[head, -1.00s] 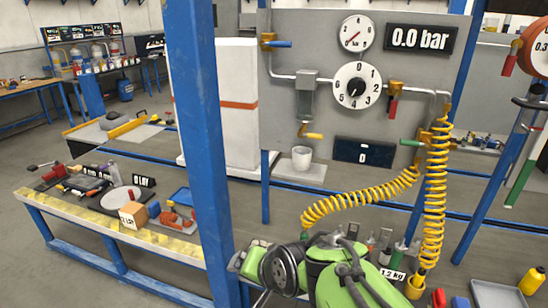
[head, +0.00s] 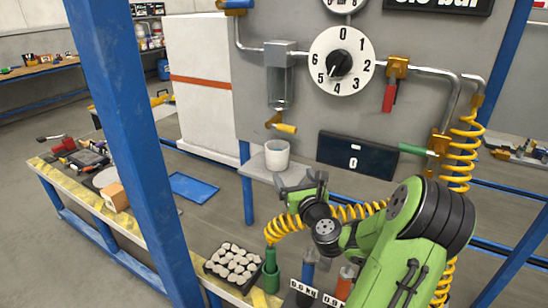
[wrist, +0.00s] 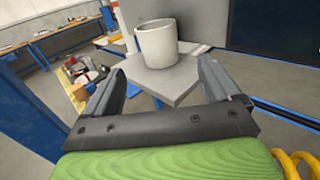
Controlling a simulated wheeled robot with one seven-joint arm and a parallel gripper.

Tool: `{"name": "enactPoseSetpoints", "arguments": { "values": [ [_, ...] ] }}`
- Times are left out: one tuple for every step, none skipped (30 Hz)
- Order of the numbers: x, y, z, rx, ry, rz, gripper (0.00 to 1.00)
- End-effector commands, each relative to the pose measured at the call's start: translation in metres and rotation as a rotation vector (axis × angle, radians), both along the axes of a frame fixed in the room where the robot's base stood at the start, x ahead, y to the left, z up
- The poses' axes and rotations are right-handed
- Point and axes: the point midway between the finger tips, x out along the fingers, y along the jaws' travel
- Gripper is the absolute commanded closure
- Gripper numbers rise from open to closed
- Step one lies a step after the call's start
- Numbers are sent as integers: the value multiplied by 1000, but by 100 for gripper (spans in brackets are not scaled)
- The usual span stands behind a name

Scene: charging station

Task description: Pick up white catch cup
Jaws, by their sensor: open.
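The white catch cup (head: 277,154) stands upright on a small grey shelf (head: 258,172) under the yellow-handled spout (head: 280,125) of the panel. In the wrist view the cup (wrist: 157,44) is upright near the shelf's far part, ahead of my gripper and roughly between its fingers. My gripper (wrist: 163,85) is open and empty, with its two fingers apart. In the head view my gripper (head: 300,186) is just below and to the right of the cup, in front of the shelf. I see a gap between fingers and cup in the wrist view.
A blue post (head: 130,150) stands left of the shelf. A yellow coiled hose (head: 462,150) hangs at right and runs behind my arm. A dark display (head: 356,155) is right of the cup. A tray of pale pieces (head: 234,265) and bottles stand below.

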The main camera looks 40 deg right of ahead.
Motion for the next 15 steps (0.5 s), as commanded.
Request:
{"name": "enactPoseSetpoints", "arguments": {
  "values": [
    [13, -5, 5, -5, -2, 7, 10],
    [20, -8, 5, -5, -1, 7, 10],
    [29, -13, 5, -5, -2, 7, 10],
    [36, -17, 5, -5, -2, 7, 10],
    [43, -20, 5, -5, -2, 7, 10],
    [51, -25, 4, -5, -1, 6, 10],
    [57, -28, 4, -5, -1, 5, 10],
    [61, -31, 4, -6, 0, 6, 10],
    [67, -34, 3, -5, 1, 6, 10],
    [70, -35, 2, -4, 2, 6, 10],
    [72, -37, 3, -4, 1, 5, 10],
    [75, -39, 2, -5, 3, 4, 10],
    [79, -40, 3, -5, 2, 5, 10],
    [83, -42, 3, -7, 3, 5, 10],
    [90, -45, 4, -6, 1, 5, 10]
  ]
}}
